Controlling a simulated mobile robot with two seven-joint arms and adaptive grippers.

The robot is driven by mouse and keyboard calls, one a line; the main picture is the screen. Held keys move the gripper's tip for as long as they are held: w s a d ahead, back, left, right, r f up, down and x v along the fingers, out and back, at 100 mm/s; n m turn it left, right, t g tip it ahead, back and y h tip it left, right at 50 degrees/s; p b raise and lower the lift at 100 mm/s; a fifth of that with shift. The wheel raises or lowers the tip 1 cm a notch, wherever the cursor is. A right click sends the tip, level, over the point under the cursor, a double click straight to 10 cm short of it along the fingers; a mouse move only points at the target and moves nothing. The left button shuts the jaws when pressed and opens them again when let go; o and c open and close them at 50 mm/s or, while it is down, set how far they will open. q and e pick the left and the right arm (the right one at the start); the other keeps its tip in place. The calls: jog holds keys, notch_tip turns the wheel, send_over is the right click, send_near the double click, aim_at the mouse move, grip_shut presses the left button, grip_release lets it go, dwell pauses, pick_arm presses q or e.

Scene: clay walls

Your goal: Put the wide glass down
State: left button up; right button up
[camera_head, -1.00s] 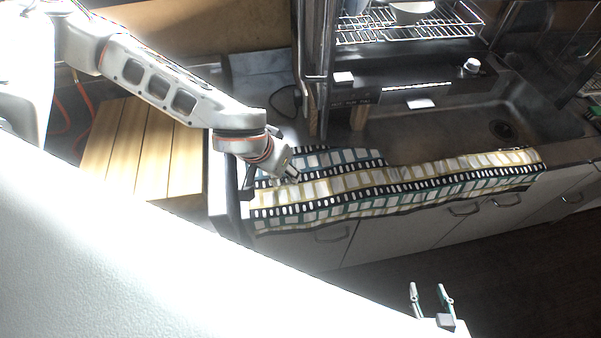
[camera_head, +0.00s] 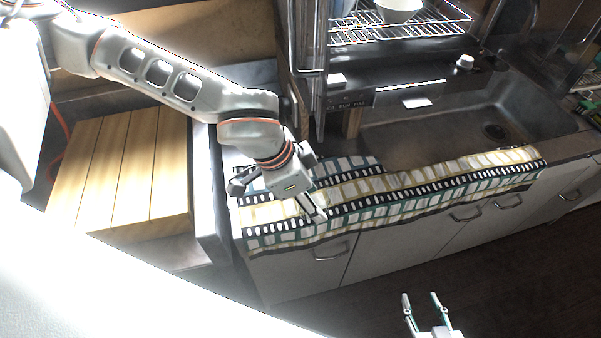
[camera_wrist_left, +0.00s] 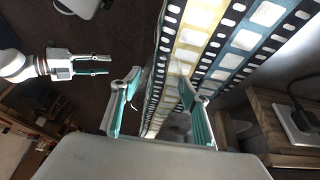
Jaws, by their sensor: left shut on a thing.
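My left gripper (camera_head: 312,207) is over the film-strip patterned cloth at the left end of the counter, pointing down. In the left wrist view its fingers (camera_wrist_left: 160,108) stand apart, with a faint, clear shape between them that fits the wide glass (camera_wrist_left: 172,122). The glass is hard to make out there, and I cannot pick it out in the head view. I cannot tell whether it touches the cloth. My right gripper (camera_head: 424,310) is open and empty, low over the dark floor in front of the cabinets.
The patterned cloth (camera_head: 400,190) covers the counter's front edge. A sink (camera_head: 470,115) lies behind it to the right. A wire rack (camera_head: 440,28) holds a white bowl (camera_head: 398,9). A slatted wooden surface (camera_head: 125,165) is at the left.

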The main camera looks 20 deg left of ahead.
pick_arm(q)
jog(key=w+a, duration=0.1)
jog(key=w, duration=0.1)
jog(key=w+a+p, duration=0.1)
jog(key=w+a, duration=0.2)
jog(key=w, duration=0.1)
jog(key=shift+w+a, duration=0.25)
jog(key=shift+w, duration=0.1)
jog(key=shift+w+a+p, duration=0.3)
jog(key=shift+w+p, duration=0.05)
jog(key=shift+w, duration=0.1)
jog(key=shift+s+d+f, duration=0.1)
jog(key=shift+f, duration=1.7)
jog(key=shift+f, duration=0.15)
jog(key=o, duration=1.2)
jog(key=shift+o, duration=0.2)
